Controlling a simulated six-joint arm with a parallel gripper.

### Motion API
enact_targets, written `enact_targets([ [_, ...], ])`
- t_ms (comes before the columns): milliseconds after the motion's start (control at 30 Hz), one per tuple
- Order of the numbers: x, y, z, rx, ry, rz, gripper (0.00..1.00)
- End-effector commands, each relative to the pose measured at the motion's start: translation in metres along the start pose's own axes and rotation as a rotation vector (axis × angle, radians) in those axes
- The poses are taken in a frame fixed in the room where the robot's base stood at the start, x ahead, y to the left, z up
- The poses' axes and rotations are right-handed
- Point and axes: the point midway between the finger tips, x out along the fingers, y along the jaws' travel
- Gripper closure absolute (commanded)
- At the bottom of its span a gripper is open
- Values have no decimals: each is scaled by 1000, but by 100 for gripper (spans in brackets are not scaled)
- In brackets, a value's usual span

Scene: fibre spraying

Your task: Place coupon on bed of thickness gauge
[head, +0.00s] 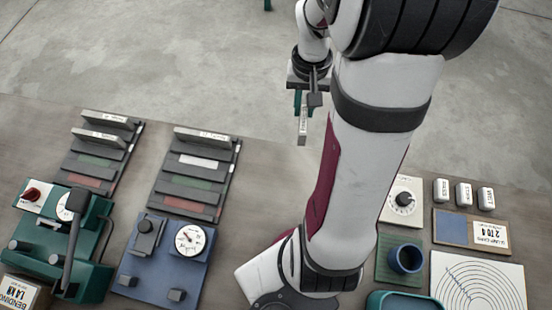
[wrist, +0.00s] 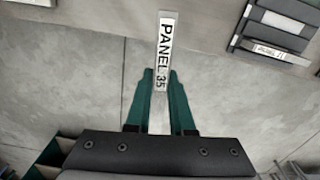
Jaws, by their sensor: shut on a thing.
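My gripper (head: 303,105) is at the top middle of the head view, beyond the table's far edge and above the floor. Its green fingers (wrist: 160,78) are shut on a thin light-grey coupon (wrist: 166,30), labelled PANEL 35 in the wrist view. The coupon (head: 302,130) hangs from the fingers in the head view, clear of any surface. What looks like the thickness gauge (head: 160,275) is a blue base with a white round dial (head: 190,240) and small dark blocks, at the lower left of centre. No coupon shows on it.
Two slotted racks (head: 165,197) (head: 68,160) stand behind the gauge, with labelled plates. A green bending machine (head: 85,270) with a lever is left of the gauge. On the right are a blue cup (head: 405,258), a timer (head: 402,200) and a ringed board (head: 480,285).

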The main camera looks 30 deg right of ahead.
Motion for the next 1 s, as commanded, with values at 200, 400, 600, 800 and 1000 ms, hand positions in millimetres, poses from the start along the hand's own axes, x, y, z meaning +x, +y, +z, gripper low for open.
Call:
enact_targets([
  [200, -1, -136, 63, -566, 0, 0, 100],
  [400, -1, -215, 161, -1061, 1, -1, 100],
  [600, -1, -240, 235, -1378, 0, -1, 100],
  [800, 10, -249, 272, -1473, -3, 1, 100],
  [1000, 48, -271, 330, -1471, -4, 3, 100],
])
